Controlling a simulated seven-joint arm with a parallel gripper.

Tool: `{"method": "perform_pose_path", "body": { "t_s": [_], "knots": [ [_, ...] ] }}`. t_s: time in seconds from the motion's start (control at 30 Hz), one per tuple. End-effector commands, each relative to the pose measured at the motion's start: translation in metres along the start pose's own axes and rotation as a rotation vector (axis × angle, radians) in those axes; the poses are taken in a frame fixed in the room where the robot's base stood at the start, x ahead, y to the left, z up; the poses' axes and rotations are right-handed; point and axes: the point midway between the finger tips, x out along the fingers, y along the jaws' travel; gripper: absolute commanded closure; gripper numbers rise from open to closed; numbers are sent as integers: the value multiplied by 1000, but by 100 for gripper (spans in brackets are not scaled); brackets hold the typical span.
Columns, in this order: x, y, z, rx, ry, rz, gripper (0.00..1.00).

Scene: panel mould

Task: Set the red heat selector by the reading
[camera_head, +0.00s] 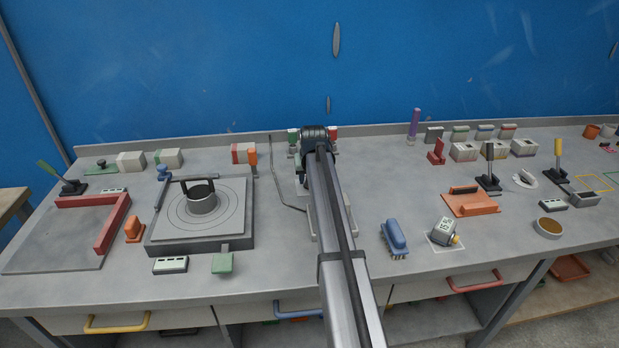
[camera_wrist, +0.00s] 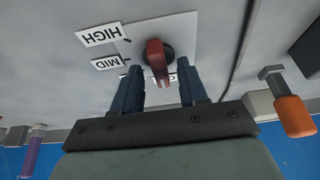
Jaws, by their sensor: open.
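The red selector (camera_wrist: 157,56) is on a pale plate (camera_wrist: 182,32) in the wrist view, which shows the scene upside down. Its narrow end points down in the picture, toward my gripper. Labels HIGH (camera_wrist: 100,34) and MID (camera_wrist: 106,62) sit at the left. Further labels lie partly behind my fingers, and I cannot read them whole. My gripper (camera_wrist: 161,80) is open, its two dark fingers on either side of the selector's narrow end. I cannot tell whether they touch it. In the head view my arm hides the selector and fingertips. A tilted grey block (camera_head: 443,230) bears markings too small to read.
A blue brush (camera_head: 394,236) and an orange float (camera_head: 470,202) lie right of my arm. A grey square plate with a ring (camera_head: 203,203) stands left. A cable (camera_head: 276,180) runs along the bench left of my arm.

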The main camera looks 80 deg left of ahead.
Motion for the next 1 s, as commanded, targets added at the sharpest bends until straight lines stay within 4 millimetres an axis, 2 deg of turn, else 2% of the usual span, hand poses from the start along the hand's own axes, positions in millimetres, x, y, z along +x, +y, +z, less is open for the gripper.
{"method": "perform_pose_path", "body": {
  "t_s": [0.3,0.77,1.0],
  "knots": [
    [2,0,0,0,0,0,57],
    [2,0,0,0,-1,0,100],
    [2,0,0,2,-1,2,100]
  ]
}}
